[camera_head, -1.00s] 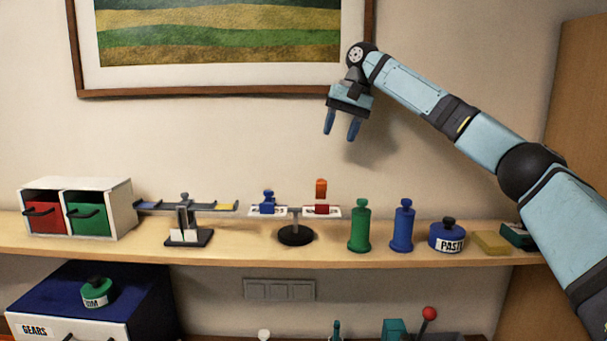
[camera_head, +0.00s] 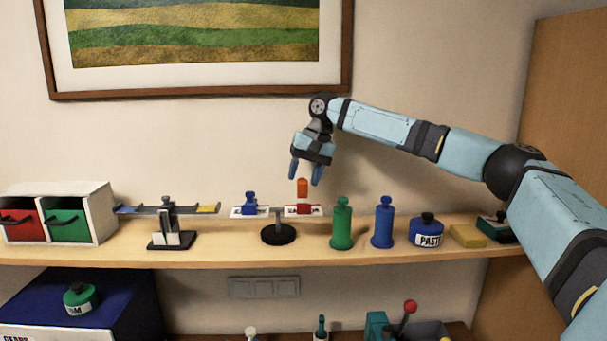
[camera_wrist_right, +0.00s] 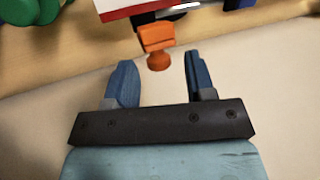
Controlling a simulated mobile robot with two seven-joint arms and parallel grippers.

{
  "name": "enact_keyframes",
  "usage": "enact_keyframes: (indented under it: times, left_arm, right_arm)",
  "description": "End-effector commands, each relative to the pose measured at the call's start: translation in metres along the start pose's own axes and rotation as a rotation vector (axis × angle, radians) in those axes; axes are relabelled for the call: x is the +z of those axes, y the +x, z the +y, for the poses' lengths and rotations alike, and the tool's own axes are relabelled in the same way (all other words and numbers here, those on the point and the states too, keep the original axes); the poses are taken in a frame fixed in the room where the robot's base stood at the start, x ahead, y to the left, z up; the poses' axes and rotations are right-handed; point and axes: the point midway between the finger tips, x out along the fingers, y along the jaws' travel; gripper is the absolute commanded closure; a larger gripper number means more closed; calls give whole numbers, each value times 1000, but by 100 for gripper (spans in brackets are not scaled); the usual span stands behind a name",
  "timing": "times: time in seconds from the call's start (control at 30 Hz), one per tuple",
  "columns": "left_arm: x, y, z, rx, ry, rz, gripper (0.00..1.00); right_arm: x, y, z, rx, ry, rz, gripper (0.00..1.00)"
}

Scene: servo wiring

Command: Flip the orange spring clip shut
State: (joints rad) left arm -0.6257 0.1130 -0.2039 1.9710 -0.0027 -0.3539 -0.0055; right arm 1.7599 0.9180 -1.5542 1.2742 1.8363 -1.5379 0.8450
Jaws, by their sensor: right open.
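The orange spring clip (camera_head: 303,188) stands upright above the red block (camera_head: 304,209) on the right white plate of the small black-based stand (camera_head: 278,234). In the right wrist view the orange clip (camera_wrist_right: 157,45) shows just beyond my fingertips, between them. My right gripper (camera_head: 306,178) is open and empty, pointing down right above the clip, with its fingers either side of the clip's top in the head view. I cannot tell whether a finger touches it. My left gripper is not in view.
A blue clip (camera_head: 250,202) sits on the stand's left plate. Green (camera_head: 342,226) and blue (camera_head: 383,224) bottle shapes and a paste pot (camera_head: 426,232) stand to the right. A balance-like stand (camera_head: 170,225) and drawer box (camera_head: 88,210) are left.

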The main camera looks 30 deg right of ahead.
Motion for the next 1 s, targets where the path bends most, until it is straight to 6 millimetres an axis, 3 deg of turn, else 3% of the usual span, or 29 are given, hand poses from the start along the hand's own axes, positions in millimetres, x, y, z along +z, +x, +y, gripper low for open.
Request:
enact_keyframes:
  times: [0.37,0.6,1.0]
  left_arm:
    - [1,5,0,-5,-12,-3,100]
    - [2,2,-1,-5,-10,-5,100]
    - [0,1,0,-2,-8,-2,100]
  right_arm:
    - [0,8,0,0,0,0,50]
    - [0,8,0,0,0,0,100]
    - [4,7,0,4,-19,61,100]
